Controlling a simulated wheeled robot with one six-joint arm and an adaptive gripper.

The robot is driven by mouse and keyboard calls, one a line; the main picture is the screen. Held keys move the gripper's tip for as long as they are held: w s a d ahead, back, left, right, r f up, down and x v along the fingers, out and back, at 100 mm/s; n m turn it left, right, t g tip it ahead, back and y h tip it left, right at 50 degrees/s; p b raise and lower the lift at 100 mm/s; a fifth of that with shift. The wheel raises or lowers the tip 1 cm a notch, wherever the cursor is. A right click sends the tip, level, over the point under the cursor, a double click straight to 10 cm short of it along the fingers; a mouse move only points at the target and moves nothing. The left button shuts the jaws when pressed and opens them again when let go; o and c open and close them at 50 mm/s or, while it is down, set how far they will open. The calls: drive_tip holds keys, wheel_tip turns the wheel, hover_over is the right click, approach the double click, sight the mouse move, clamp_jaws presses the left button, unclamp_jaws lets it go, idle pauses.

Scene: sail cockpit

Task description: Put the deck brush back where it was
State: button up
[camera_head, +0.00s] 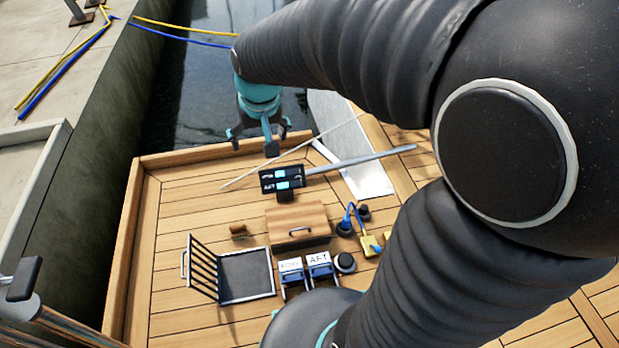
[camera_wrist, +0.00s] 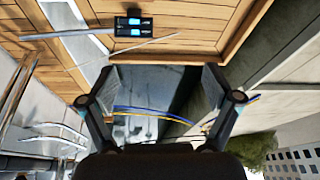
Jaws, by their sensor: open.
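A small brown block, apparently the deck brush (camera_head: 238,231), lies on the wooden deck (camera_head: 180,205) in the head view, left of a wooden box lid. It is small, and its bristles cannot be made out clearly. My gripper (camera_head: 258,140) is open and empty at the far edge of the deck, beyond the display and well away from the brush. In the wrist view my gripper (camera_wrist: 160,78) has its fingers wide apart with nothing between them. The brush is not seen in the wrist view.
A wooden lid (camera_head: 297,216) with a handle, a dark open compartment (camera_head: 246,275) with a slatted grate (camera_head: 203,268), and blue labelled boxes (camera_head: 320,262) crowd the middle. A twin display (camera_head: 282,179), thin rod and grey tiller (camera_head: 375,158) lie near my gripper. Dark water (camera_head: 190,90) is beyond.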

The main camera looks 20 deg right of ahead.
drive_tip(key=s+d+r+t, duration=0.1)
drive_tip(key=s+r, duration=0.1)
drive_tip(key=s, duration=0.7)
drive_tip(key=s+d+r+t, duration=0.1)
drive_tip(key=s+d+r, duration=0.1)
drive_tip(key=s, duration=0.7)
drive_tip(key=shift+n, duration=0.4)
drive_tip(key=shift+s+d+r, duration=0.1)
drive_tip(key=shift+r, duration=0.1)
